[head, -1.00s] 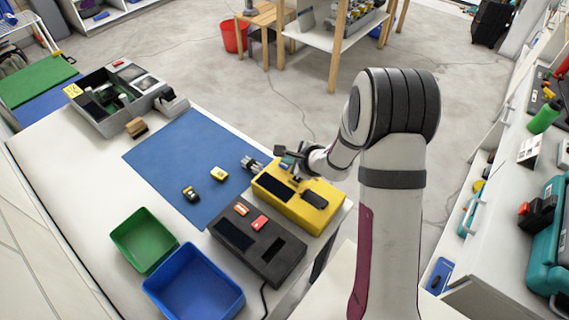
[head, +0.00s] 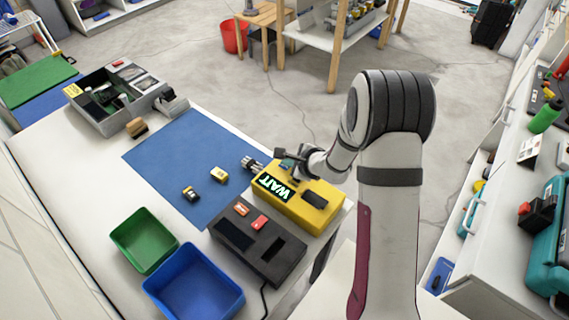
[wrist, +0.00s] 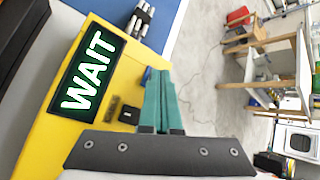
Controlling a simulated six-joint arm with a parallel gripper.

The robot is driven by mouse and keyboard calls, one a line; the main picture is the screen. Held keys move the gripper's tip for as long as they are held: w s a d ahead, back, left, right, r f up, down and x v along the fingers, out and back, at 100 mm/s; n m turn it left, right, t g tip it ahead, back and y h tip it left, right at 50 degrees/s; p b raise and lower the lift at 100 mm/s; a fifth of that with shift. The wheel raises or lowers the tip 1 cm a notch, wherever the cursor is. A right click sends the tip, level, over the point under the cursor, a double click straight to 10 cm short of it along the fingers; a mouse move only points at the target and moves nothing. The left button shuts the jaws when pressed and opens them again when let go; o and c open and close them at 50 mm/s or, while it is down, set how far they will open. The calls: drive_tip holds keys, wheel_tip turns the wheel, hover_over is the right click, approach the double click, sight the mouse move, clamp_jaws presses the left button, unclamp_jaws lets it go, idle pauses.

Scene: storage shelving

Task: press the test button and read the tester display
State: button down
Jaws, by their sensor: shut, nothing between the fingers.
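The yellow tester (head: 312,218) stands at the right end of the white bench. Its dark display is lit and reads "WAIT" in pale green letters (head: 275,187); the same word is large in the wrist view (wrist: 87,72). My gripper (head: 287,165) is at the tester's far edge, beside the display. In the wrist view its teal fingers (wrist: 160,100) are together and empty, over the tester's edge. A small black part (wrist: 130,114) on the tester shows just left of the fingers. The test button is not clearly visible; I cannot tell whether the fingertips touch it.
A black box (head: 258,243) with two red-topped pieces stands in front of the tester. Two batteries (head: 219,174) lie on the blue mat (head: 180,150). Green (head: 145,238) and blue (head: 195,285) bins stand at front left. A grey crate (head: 115,100) is at the back.

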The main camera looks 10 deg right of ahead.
sight(288, 168)
idle(0.3)
drive_tip(key=shift+r, duration=0.8)
drive_tip(key=shift+r, duration=2.5)
